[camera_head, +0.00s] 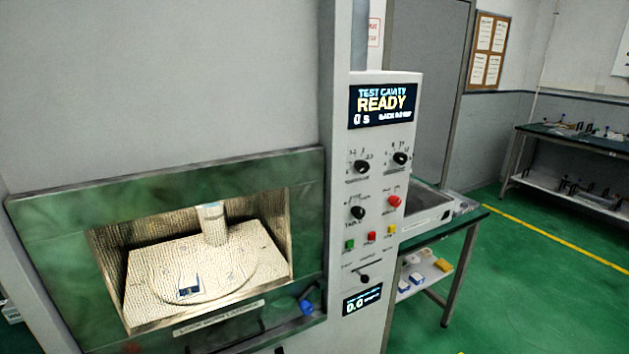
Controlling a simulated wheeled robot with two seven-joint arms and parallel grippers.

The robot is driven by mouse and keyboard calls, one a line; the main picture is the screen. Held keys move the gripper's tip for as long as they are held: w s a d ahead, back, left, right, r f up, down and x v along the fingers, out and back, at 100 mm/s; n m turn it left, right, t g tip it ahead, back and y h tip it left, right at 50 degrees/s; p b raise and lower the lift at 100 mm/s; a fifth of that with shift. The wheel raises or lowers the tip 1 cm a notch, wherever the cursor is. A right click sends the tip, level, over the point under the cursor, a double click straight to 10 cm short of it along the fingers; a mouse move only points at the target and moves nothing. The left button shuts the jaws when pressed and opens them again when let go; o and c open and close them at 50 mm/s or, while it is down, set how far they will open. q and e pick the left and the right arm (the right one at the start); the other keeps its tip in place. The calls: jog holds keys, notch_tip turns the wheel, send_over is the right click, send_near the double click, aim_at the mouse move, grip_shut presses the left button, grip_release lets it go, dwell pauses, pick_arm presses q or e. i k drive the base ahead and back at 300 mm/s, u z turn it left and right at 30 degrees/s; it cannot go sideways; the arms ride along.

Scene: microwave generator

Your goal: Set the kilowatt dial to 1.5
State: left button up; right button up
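The control panel (381,130) stands right of the cavity, with several knobs. A black dial at the upper left (361,167) has small scale marks around it; one seems to read 2.5. A second black dial at the upper right (400,158) also has marks. A third black knob (358,212) sits lower. The labels are too small to tell which is the kilowatt dial or its exact setting. The top display (383,105) reads TEST CAVITY READY, 0 s. The lower display (361,301) reads 0.0. Neither gripper is in view.
A red knob (394,200), small coloured buttons (371,237) and a black lower knob (365,278) share the panel. The cavity window (282,232) shows a turntable with a cylinder and small blue-white item. A blue piece (306,306) protrudes below it. A bench (461,222) stands right.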

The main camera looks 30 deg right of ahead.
aim_at(360, 166)
jog(key=z, duration=2.05)
jog(key=k, duration=1.15)
jog(key=z, duration=1.4)
jog(key=i, duration=2.05)
jog(key=u, duration=0.8)
jog(key=i, duration=1.1)
jog(key=u, duration=1.55)
jog(key=i, duration=0.6)
jog(key=u, duration=0.45)
